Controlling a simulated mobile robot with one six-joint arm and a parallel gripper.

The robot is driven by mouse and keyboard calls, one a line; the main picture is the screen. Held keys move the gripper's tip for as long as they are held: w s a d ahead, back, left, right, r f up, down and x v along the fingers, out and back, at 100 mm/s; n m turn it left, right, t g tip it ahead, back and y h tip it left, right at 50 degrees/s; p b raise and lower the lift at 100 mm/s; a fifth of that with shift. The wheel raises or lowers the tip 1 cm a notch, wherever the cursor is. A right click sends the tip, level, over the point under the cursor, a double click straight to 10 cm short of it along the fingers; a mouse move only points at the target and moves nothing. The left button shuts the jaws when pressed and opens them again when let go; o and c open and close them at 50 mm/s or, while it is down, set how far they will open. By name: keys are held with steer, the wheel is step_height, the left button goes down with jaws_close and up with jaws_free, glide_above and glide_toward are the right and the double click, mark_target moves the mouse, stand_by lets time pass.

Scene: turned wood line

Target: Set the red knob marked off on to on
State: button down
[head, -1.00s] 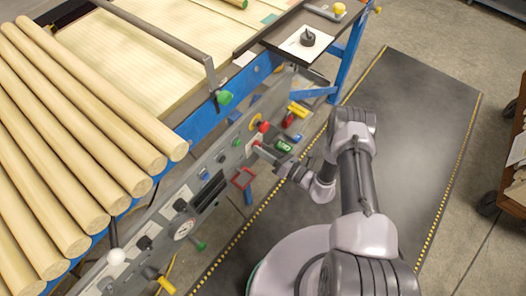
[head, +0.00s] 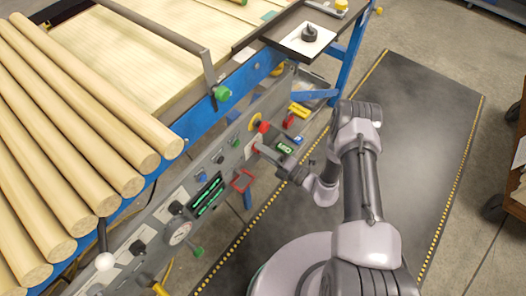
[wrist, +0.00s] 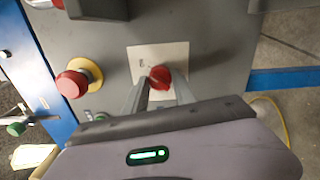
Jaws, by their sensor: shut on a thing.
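The red knob (wrist: 160,77) sits on a white label plate (wrist: 176,55) on the grey panel in the wrist view. The print on the plate is too small to read, and I cannot tell which mark the knob points to. My gripper (wrist: 166,88) has its two fingers on either side of the knob and is shut on it. In the head view my gripper (head: 259,147) reaches the panel from the right and mostly hides the knob. A display (head: 207,195) on the panel is lit with green bars.
A red mushroom button on a yellow ring (wrist: 76,80) is beside the knob. The panel (head: 228,158) also carries a dial (head: 180,232), a white-balled lever (head: 104,261) and several small coloured controls.

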steer(key=shift+m, duration=0.3)
stand_by(0.4)
steer(key=c, duration=1)
jaws_free()
steer(key=shift+s+d, duration=0.1)
steer(key=p+v, duration=0.4)
steer(key=v, duration=1.3)
steer(key=shift+s, duration=0.1)
